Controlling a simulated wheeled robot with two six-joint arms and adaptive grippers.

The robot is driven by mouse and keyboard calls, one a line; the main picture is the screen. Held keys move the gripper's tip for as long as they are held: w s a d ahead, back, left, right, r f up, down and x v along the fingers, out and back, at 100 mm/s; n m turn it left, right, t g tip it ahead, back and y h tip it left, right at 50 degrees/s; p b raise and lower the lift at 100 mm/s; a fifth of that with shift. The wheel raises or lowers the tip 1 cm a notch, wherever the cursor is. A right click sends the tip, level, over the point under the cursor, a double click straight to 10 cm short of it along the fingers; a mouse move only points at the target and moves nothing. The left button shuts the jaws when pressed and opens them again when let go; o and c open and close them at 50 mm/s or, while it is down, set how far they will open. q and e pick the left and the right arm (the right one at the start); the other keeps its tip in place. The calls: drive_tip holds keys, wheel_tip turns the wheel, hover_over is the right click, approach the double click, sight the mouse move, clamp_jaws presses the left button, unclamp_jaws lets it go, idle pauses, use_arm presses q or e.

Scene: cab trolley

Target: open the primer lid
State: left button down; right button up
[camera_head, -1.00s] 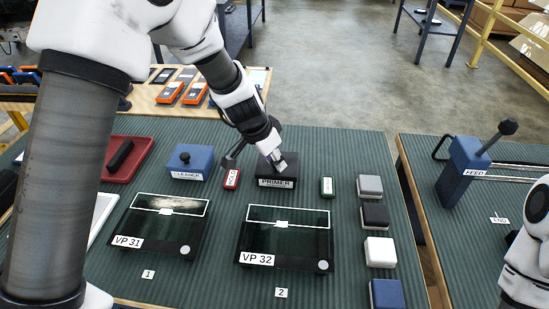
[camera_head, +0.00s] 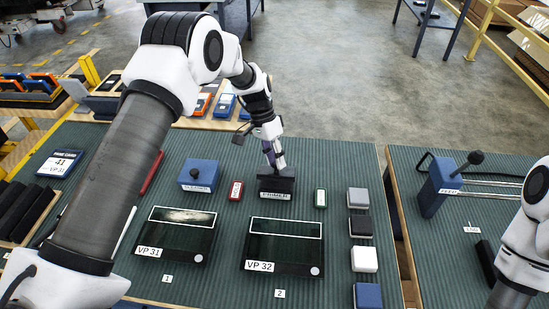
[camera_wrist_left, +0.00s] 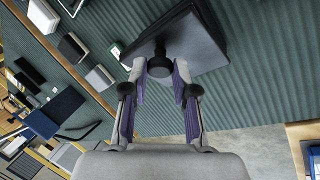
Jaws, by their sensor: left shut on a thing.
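The primer box (camera_head: 276,190) is a dark box with a white label on its front, standing behind plate VP 32. It also shows in the left wrist view (camera_wrist_left: 190,35), with a round black knob (camera_wrist_left: 160,66) on its lid. My left gripper (camera_head: 275,164) points down onto the box from above. In the left wrist view, its fingers (camera_wrist_left: 160,70) are closed on the lid knob from both sides. I cannot tell whether there is a gap under the lid. My right arm shows at the right edge, but its gripper is out of view.
The blue cleaner box (camera_head: 197,177) and a red block (camera_head: 236,190) stand left of the primer; a green block (camera_head: 320,198) is at its right. Plates VP 31 (camera_head: 175,240) and VP 32 (camera_head: 285,250) lie in front. Several small blocks line the right side.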

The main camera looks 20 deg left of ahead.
use_arm(q)
drive_tip(key=shift+w+a+r+g, duration=0.1)
drive_tip(key=shift+w+r+g, duration=0.05)
drive_tip(key=shift+w+g, duration=0.2)
idle(0.3)
drive_tip(key=c, duration=0.9)
unclamp_jaws()
drive_tip(key=shift+w, duration=0.1)
drive_tip(key=v, duration=1.1)
drive_tip(key=shift+w+a+r, duration=0.2)
drive_tip(key=shift+w+r, duration=0.05)
drive_tip(key=shift+r, duration=0.1)
drive_tip(key=shift+s+f, duration=0.1)
